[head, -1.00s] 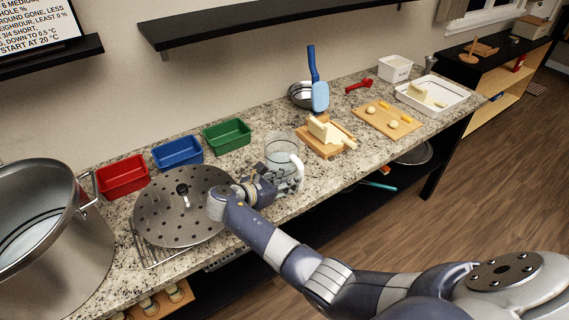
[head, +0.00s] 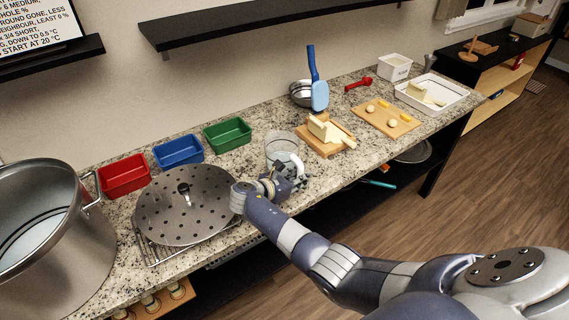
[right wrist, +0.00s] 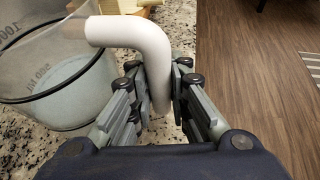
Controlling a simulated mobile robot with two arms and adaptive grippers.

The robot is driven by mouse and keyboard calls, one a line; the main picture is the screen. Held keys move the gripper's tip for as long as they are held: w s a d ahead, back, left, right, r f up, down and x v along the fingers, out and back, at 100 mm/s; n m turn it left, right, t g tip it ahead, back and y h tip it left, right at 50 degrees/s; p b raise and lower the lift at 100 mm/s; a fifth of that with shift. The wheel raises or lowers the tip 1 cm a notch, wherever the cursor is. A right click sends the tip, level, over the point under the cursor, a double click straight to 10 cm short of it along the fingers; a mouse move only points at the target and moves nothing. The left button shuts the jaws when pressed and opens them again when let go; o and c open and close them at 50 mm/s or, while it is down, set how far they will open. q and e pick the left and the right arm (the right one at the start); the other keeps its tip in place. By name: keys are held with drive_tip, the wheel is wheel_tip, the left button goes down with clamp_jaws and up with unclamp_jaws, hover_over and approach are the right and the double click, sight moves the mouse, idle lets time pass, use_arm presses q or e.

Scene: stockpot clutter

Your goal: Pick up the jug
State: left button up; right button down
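The jug (head: 279,149) is a clear, upright measuring jug with a white handle, standing on the granite counter in the head view. In the right wrist view its clear body (right wrist: 50,75) with volume marks fills the upper left, and its white handle (right wrist: 135,36) bends down between my fingers. My right gripper (head: 294,178) is at the handle, on the jug's near side. In the right wrist view both fingers (right wrist: 162,100) sit close against the two sides of the handle. My left gripper is not in view.
A perforated steel disc (head: 187,215) lies left of my right gripper, beside a large steel pot (head: 85,240). Red (head: 124,177), blue (head: 178,152) and green (head: 228,135) bins stand behind. A wooden board (head: 335,150) with a pale block is right of the jug.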

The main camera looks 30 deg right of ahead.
drive_tip(key=shift+w+r, duration=0.1)
drive_tip(key=shift+r, duration=0.15)
idle(0.3)
